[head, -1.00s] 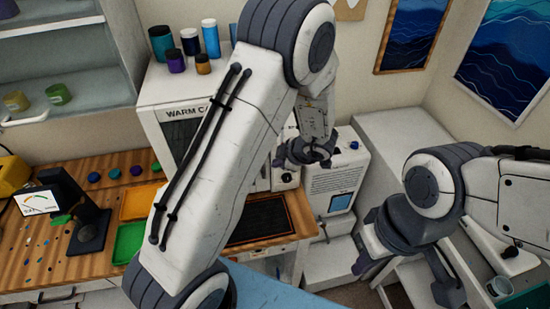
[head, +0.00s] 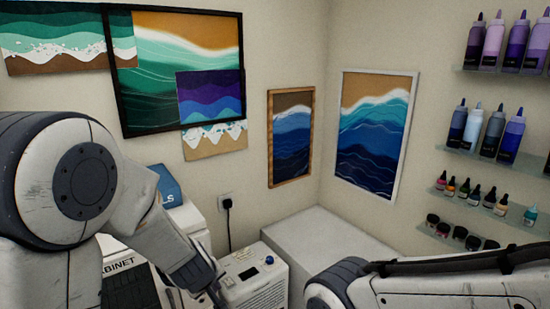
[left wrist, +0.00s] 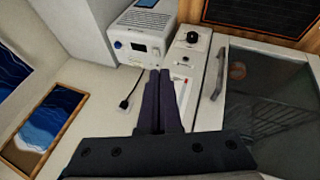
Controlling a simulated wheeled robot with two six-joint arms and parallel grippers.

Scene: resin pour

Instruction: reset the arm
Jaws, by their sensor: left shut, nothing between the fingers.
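My left arm comes in from the left of the head view, and its gripper (head: 214,292) is low in the picture beside the white control box. The left wrist view shows its two dark fingers (left wrist: 161,105) lying together with nothing between them. They point toward the gap between the white box and the cabinet. My right arm crosses the lower right of the head view; its gripper is outside the picture.
The white control box (head: 252,279) and the warm cabinet (head: 128,285) stand close to my left gripper; the cabinet's glass door (left wrist: 270,90) fills the wrist view's right. A white counter (head: 325,250) runs into the corner. Shelves of bottles (head: 485,134) hang at right.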

